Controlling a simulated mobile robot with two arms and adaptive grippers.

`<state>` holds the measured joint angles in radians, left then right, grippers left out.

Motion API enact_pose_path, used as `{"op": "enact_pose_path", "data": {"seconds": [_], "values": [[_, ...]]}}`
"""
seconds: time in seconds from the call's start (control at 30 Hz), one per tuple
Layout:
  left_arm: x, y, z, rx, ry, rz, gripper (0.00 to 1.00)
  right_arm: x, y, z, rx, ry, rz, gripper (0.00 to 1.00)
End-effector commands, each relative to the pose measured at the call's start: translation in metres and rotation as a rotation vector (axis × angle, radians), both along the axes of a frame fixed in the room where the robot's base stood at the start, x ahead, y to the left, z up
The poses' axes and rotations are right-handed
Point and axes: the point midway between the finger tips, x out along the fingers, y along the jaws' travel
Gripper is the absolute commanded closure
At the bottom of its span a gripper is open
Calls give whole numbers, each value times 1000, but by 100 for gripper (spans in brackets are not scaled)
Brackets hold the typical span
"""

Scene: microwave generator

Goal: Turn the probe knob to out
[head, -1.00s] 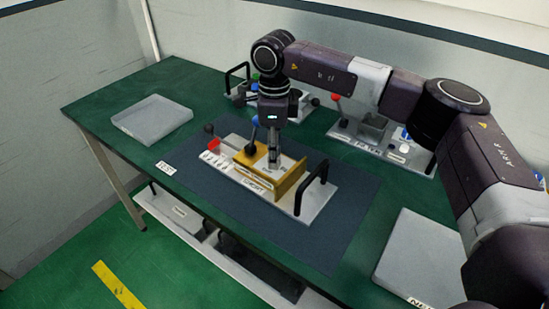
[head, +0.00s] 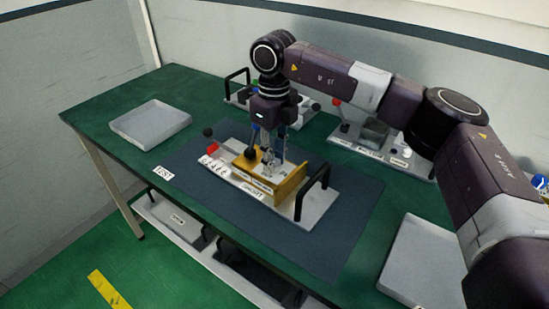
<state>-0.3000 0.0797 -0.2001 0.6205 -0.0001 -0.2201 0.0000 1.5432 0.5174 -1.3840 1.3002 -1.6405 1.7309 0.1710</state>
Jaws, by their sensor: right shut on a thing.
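The microwave generator unit (head: 292,184) has a yellow body on a white base plate, with a black arched handle (head: 313,190) at its right end. It lies on the dark blue mat in the middle of the table. My right gripper (head: 270,153) points down over the yellow body, its fingers shut on a small grey part there, which appears to be the probe knob. The fingers hide most of the knob, and its pointer and marks are too small to read. A dark ball-ended lever (head: 208,132) and a red part (head: 213,149) are at the unit's left end. My left gripper is not in view.
Two more units stand behind: one with a black handle (head: 237,78), another at the right (head: 375,147). The mat's front is clear.

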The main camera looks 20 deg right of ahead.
Motion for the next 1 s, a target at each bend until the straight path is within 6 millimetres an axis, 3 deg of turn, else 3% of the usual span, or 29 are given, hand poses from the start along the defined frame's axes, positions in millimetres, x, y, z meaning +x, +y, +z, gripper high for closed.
{"op": "enact_pose_path", "data": {"seconds": [0.37, 0.4, 0.53, 0.83, 1.0], "values": [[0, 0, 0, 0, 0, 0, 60, 1, 0, 1, 0, -2, -6, 100], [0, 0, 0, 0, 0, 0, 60, 1, 0, 1, 0, -2, -6, 74], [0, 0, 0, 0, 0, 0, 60, 0, -1, 1, 0, -2, -5, 60], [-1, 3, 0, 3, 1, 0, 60, 0, 0, 1, 0, -1, -4, 59], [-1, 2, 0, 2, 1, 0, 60, 1, 0, 18, 0, -4, -5, 59]]}}
